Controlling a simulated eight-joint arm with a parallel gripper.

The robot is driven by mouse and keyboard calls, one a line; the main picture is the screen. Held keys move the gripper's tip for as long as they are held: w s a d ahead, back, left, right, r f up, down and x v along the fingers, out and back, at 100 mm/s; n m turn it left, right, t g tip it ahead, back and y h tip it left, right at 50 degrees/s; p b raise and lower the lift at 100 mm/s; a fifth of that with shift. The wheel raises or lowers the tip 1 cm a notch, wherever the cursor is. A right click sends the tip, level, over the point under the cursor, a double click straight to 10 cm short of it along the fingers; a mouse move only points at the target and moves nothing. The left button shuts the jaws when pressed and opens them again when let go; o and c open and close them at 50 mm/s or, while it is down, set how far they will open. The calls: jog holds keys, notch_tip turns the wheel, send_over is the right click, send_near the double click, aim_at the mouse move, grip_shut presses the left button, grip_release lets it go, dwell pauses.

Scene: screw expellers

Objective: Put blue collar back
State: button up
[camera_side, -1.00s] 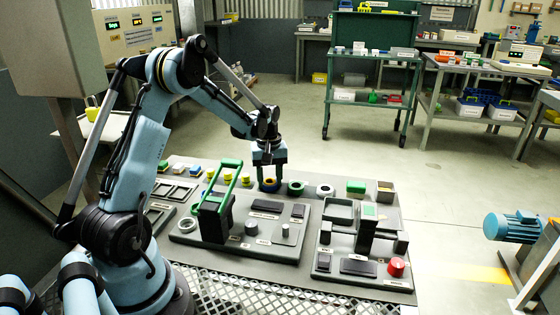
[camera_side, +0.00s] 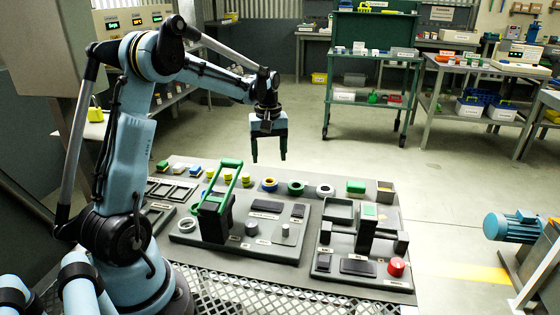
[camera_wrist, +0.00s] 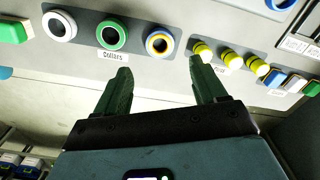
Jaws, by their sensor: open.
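The blue collar (camera_side: 269,184), a blue ring with a yellow inner ring, lies in the collar row at the back of the bench. It also shows in the wrist view (camera_wrist: 159,41), beside the green collar (camera_wrist: 111,36) and the white collar (camera_wrist: 59,26), above a "Collars" label. My gripper (camera_side: 269,158) is open and empty, raised above the blue collar and apart from it. Its two dark green fingers (camera_wrist: 162,75) show nothing between them in the wrist view.
Yellow pieces (camera_wrist: 230,58) stand next to the blue collar. A green handle frame (camera_side: 226,178) rises from a fixture at the front left. A press-like post (camera_side: 367,228) and a red button (camera_side: 396,267) stand at the right. The air around my gripper is clear.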

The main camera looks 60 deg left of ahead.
jog(key=s+d+r+m+t+y, duration=0.1)
jog(key=s+d+r+m+t, duration=0.1)
jog(key=d+r+m, duration=0.35)
jog(key=s+d+r+m+t, duration=0.1)
jog(key=s+d+r+m, duration=0.1)
jog(key=d, duration=0.6)
jog(key=s+d+f+m+t+h, duration=0.1)
jog(key=s+d+m+t, duration=0.3)
jog(key=d, duration=0.5)
jog(key=shift+s+d+f+m, duration=0.4)
jog(key=shift+s+f+m, duration=0.25)
jog(key=shift+s+m, duration=0.4)
